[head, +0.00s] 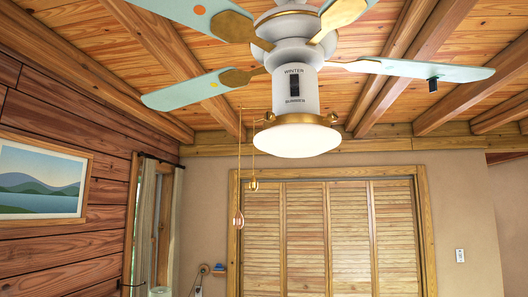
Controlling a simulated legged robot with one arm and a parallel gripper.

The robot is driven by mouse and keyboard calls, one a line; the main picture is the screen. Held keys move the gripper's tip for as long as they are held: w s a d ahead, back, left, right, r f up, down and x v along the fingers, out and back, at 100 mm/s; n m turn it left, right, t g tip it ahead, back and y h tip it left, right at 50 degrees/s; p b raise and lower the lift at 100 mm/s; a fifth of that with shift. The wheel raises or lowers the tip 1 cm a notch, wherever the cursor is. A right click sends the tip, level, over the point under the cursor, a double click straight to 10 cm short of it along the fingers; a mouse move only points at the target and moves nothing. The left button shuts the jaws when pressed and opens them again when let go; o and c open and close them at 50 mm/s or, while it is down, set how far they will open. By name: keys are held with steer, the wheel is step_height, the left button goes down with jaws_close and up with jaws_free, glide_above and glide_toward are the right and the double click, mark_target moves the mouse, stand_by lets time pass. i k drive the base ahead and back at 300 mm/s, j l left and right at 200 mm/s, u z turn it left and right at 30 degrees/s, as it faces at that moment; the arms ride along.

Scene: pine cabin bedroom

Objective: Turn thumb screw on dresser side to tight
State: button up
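Neither a dresser nor a thumb screw can be made out in the head view. My gripper and arm are not in view. The camera looks up at the ceiling and the upper part of the far wall, so the floor and any low furniture are out of frame.
A ceiling fan (295,90) with a lit lamp (296,141) hangs overhead, with two pull cords below it. Louvered closet doors (305,235) fill the far wall. A framed landscape (40,181) and a curtained window (162,230) are on the left. A switch (460,255) is at right.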

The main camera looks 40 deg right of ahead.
mark_target(332, 117)
steer(key=z, duration=1.55)
